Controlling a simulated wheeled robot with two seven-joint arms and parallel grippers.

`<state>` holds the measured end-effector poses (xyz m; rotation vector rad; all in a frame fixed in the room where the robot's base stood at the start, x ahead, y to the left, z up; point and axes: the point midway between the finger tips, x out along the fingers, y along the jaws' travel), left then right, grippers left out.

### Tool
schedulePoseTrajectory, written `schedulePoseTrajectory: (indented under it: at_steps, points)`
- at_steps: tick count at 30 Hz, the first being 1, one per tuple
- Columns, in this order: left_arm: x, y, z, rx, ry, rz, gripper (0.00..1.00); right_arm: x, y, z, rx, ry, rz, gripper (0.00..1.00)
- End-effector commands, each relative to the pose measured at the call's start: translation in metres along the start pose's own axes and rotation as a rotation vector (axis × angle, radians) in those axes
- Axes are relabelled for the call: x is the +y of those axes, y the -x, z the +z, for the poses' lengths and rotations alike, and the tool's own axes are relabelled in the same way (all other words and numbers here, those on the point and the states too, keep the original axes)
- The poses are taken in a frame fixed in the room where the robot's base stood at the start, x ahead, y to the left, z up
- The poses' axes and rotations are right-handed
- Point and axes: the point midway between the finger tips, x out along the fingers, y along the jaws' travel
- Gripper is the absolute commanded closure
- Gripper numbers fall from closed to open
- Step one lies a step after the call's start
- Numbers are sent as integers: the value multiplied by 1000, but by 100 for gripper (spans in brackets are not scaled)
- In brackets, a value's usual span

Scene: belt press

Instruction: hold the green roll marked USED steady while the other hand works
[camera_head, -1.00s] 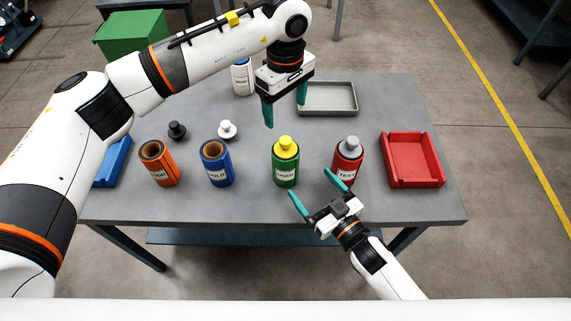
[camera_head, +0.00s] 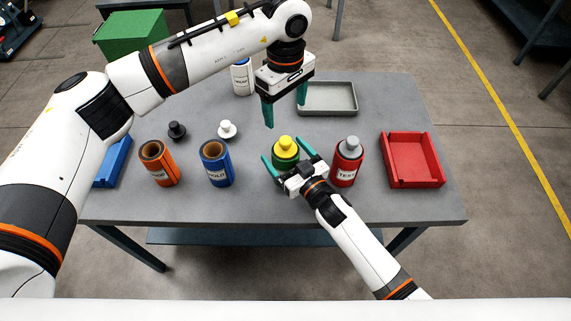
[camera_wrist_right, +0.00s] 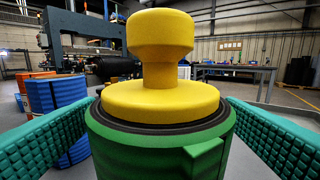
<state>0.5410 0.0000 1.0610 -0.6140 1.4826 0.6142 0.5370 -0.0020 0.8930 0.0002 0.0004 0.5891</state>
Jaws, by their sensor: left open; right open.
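The green roll (camera_head: 279,158) stands upright on the grey table with a yellow knobbed plug (camera_head: 286,147) in its top. In the head view my right gripper hides its lower front, and its label cannot be read now. My right gripper (camera_head: 287,156) is open, with one teal finger on each side of the roll. In the right wrist view the green roll (camera_wrist_right: 160,155) stands between the fingers, and a gap shows on both sides. My left gripper (camera_head: 285,107) is open and empty, above the table behind the roll.
Blue (camera_head: 216,167) and orange (camera_head: 160,167) rolls stand to the left. White (camera_head: 228,131) and black (camera_head: 177,131) plugs lie behind them. A red tray (camera_head: 414,163) and a grey tray (camera_head: 328,99) are on the right and back.

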Motion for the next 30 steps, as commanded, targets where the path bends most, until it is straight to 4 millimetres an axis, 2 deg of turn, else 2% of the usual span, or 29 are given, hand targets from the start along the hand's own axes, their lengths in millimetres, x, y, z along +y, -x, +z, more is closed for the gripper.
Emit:
schedulePoseTrajectory:
  at_steps: [5, 17, 18, 21, 22, 30]
  points:
    - [0, 0, 0, 0, 0, 0, 23, 0, 0, 0, 0, 0, 0, 12]
    - [0, 0, 0, 0, 0, 0, 23, 0, 0, 0, 0, 0, 0, 77]
    - [0, 0, 0, 0, 0, 0, 23, 0, 0, 0, 0, 1, 0, 29]
    - [0, 0, 0, 0, 0, 0, 23, 0, 0, 0, 0, 0, 0, 13]
    - [0, 0, 0, 0, 0, 0, 23, 0, 0, 0, 0, 1, 0, 10]
    - [0, 0, 0, 0, 0, 0, 23, 0, 1, 0, 0, 0, 0, 10]
